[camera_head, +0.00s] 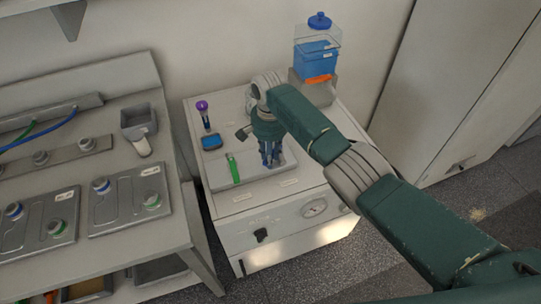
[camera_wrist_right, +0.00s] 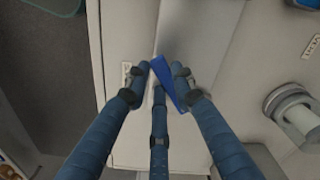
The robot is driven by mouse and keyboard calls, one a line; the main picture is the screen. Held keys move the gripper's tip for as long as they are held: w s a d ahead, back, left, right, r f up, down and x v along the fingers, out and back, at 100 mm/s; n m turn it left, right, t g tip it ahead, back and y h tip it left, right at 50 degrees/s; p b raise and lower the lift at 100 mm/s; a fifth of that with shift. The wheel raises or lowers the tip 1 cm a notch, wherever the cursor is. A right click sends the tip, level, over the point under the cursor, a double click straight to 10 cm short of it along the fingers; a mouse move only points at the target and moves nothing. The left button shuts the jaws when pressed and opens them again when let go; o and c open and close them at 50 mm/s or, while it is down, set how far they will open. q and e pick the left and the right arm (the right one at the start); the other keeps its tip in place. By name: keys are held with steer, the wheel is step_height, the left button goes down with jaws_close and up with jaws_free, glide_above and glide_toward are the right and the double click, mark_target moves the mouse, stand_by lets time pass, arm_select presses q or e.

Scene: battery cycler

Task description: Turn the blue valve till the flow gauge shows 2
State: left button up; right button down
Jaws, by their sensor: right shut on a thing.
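My right gripper (camera_head: 270,162) points down over the recessed tray on top of the white cabinet. In the right wrist view its fingers (camera_wrist_right: 160,78) are closed around a slim blue valve handle (camera_wrist_right: 172,84), which lies at a slant between them. In the head view the fingers hide the blue valve. The round flow gauge (camera_head: 314,208) is on the cabinet's front; its needle is too small to read. My left gripper is not in view.
A green valve handle (camera_head: 233,168) lies left of my gripper in the same tray. A small blue-screened device (camera_head: 211,142) and a purple-topped item (camera_head: 203,107) stand behind it. A blue-filled container (camera_head: 317,55) stands at the back. A workbench (camera_head: 105,125) is on the left.

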steer(key=c, duration=1.4)
jaws_free()
steer(key=shift+c, duration=0.2)
steer(key=shift+r, duration=0.1)
step_height(320, 180, up, 12)
steer(key=shift+f, duration=0.2)
